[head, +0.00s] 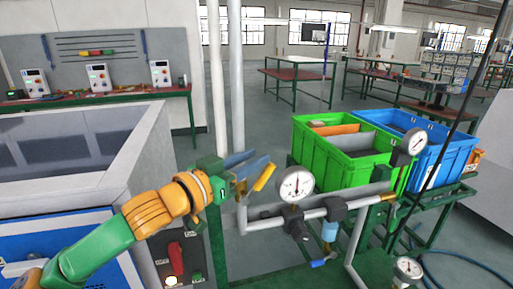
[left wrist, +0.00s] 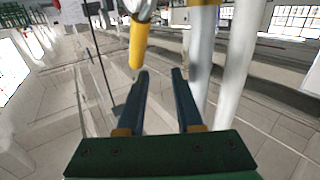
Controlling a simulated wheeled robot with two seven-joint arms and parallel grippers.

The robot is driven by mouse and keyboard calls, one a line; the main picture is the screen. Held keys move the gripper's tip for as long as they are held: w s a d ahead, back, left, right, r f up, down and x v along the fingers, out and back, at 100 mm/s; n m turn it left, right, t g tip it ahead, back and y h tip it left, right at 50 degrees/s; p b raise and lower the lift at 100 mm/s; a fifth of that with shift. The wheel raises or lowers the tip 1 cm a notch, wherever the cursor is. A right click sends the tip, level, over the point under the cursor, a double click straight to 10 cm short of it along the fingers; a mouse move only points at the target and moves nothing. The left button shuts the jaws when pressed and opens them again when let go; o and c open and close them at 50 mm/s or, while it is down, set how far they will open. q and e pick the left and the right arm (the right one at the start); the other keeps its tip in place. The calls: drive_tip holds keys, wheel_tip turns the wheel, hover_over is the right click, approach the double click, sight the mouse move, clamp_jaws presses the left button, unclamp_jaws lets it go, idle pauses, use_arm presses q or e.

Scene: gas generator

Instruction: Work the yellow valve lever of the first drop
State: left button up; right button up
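The yellow valve lever (head: 265,177) shows in the head view as a short slanted handle on the pipe, left of a round white gauge (head: 297,185). My left gripper (head: 262,160) has its two blue fingers apart, close beside the lever. In the left wrist view, the yellow lever (left wrist: 138,45) hangs beyond the fingertips, nearly in line with the left finger. The gap between the fingers (left wrist: 159,73) is empty, and I see no grip on the lever. My right gripper is not in view.
Grey piping (head: 265,222) with a blue-bowled fitting (head: 329,231) runs right of the lever. Green (head: 345,172) and blue (head: 450,150) crates stand behind. A tall white pipe (head: 236,70) rises behind my gripper. A grey-topped cabinet (head: 130,155) stands left. Open floor lies beyond.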

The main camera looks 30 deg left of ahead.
use_arm(q)
drive_tip(key=shift+w+a, duration=0.1)
drive_tip(key=shift+w, duration=0.65)
drive_tip(key=shift+f, duration=0.1)
clamp_jaws()
idle(0.8)
unclamp_jaws()
